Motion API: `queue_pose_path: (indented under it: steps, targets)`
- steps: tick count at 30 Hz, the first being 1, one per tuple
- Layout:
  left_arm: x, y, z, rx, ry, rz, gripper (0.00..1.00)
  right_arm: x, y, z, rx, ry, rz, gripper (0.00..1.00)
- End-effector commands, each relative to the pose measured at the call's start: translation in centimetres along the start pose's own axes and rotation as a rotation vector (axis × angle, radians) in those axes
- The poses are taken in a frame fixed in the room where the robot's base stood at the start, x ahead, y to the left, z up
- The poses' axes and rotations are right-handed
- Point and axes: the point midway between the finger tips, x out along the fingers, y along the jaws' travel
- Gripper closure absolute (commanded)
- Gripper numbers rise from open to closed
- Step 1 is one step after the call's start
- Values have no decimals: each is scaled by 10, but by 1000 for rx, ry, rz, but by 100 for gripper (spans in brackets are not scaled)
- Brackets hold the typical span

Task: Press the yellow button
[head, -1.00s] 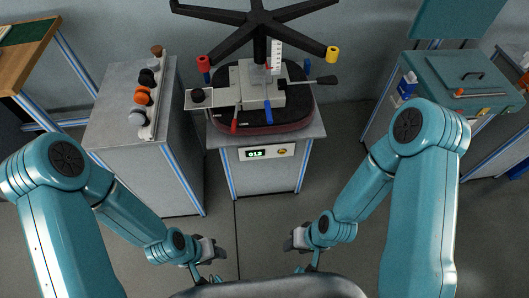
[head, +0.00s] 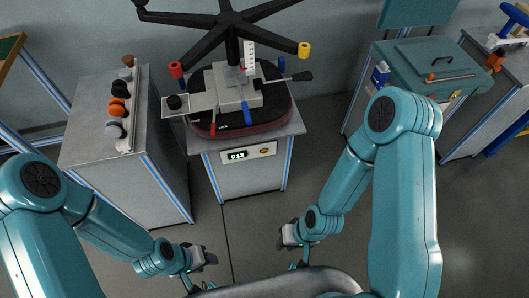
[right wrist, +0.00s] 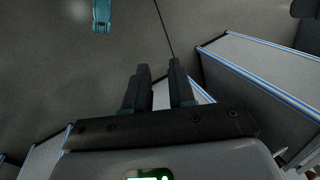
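A small yellow button (head: 265,151) sits on a pale control panel, right of a green-lit display (head: 237,155) that reads 013. The panel is on the front of a grey cabinet (head: 236,182), below the upside-down chair base in its test rig. My right gripper (head: 286,236) is low in front of the cabinet, well apart from the button. In the right wrist view my right gripper (right wrist: 158,70) has its two dark fingers apart with nothing between them. My left gripper (head: 204,257) hangs low to the left, apart from the cabinet; its finger gap is unclear.
The black chair base (head: 232,22) with several arms spreads above the cabinet. A grey cabinet (head: 95,135) with casters on top (head: 118,107) stands left. A teal toolbox (head: 430,65) is on the right. Bare floor (head: 235,225) lies in front.

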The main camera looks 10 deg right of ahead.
Motion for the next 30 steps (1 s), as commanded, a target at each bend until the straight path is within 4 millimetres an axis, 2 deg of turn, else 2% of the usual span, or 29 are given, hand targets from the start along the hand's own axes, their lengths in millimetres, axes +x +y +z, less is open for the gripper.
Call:
queue_pose_path:
  steps: [1, 2, 30]
  targets:
    - [0, 0, 0, 0, 0, 0, 57, 0, 0, 0, 0, 0, 0, 93]
    - [0, 0, 0, 0, 0, 0, 57, 0, 0, 0, 0, 0, 0, 100]
    - [0, 0, 0, 0, 0, 0, 57, 0, 0, 0, 0, 0, 0, 100]
